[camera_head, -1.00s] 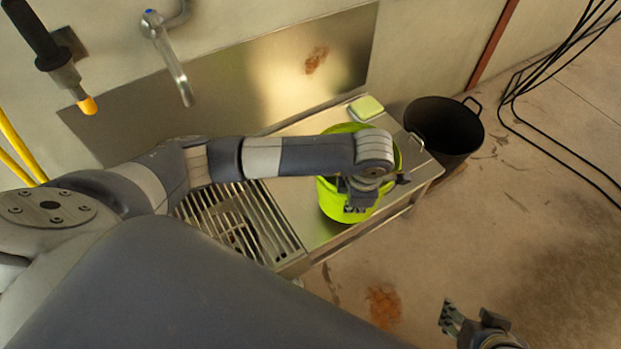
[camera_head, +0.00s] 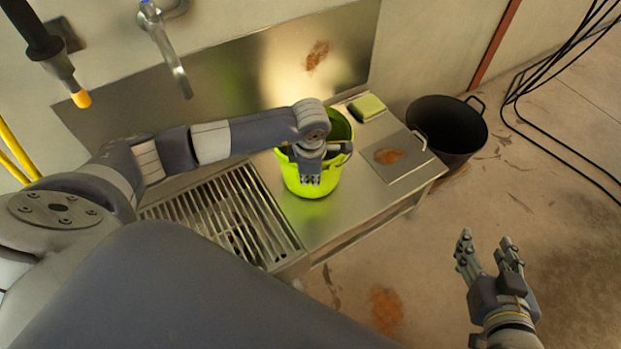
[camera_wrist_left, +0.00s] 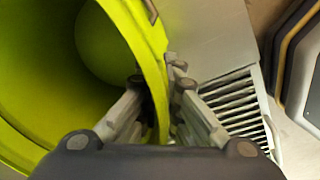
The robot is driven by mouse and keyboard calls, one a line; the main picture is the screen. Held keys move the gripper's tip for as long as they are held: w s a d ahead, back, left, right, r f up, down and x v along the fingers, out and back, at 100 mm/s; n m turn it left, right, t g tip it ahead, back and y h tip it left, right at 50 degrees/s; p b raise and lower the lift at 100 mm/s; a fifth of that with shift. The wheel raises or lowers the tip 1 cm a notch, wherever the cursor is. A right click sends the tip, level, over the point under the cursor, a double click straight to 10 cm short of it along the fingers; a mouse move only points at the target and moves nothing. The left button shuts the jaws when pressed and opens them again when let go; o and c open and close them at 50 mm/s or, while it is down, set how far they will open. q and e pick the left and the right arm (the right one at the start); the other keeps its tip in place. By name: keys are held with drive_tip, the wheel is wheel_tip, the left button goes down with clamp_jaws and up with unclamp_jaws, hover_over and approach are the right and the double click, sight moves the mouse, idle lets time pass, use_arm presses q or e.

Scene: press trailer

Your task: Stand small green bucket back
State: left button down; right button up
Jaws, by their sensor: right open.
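The small green bucket (camera_head: 291,178) is upright, with its opening facing up, over the steel bench (camera_head: 345,215) just right of the grate. I cannot tell whether its base touches the bench. My left gripper (camera_head: 310,180) is at its near rim, pointing down. In the left wrist view, the fingers (camera_wrist_left: 158,85) are on both sides of the bucket wall (camera_wrist_left: 40,105) and closed on it, one inside and one outside. My arm hides part of the bucket in the head view. My right gripper (camera_head: 488,250) is open and empty above the floor at the lower right.
A slatted grate (camera_head: 222,218) lies in the bench left of the bucket. A green sponge (camera_head: 367,107) and a handled steel plate (camera_head: 397,160) with a brown stain are to its right. A black tub (camera_head: 450,128) stands beyond the bench. A tap (camera_head: 170,50) hangs from the wall.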

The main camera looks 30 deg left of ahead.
use_arm(q)
drive_tip(key=shift+f, duration=0.3)
use_arm(e)
drive_tip(key=shift+w+a+r+t, duration=0.15)
drive_tip(key=shift+w+r+t, duration=0.15)
drive_tip(key=shift+r, duration=0.2)
use_arm(q)
drive_tip(key=c, duration=2.2)
unclamp_jaws()
drive_tip(key=shift+f, duration=0.1)
drive_tip(key=shift+c, duration=0.2)
drive_tip(key=o, duration=0.4)
drive_tip(key=shift+o, duration=0.2)
use_arm(e)
drive_tip(key=shift+w+r, duration=0.1)
drive_tip(key=shift+r, duration=0.2)
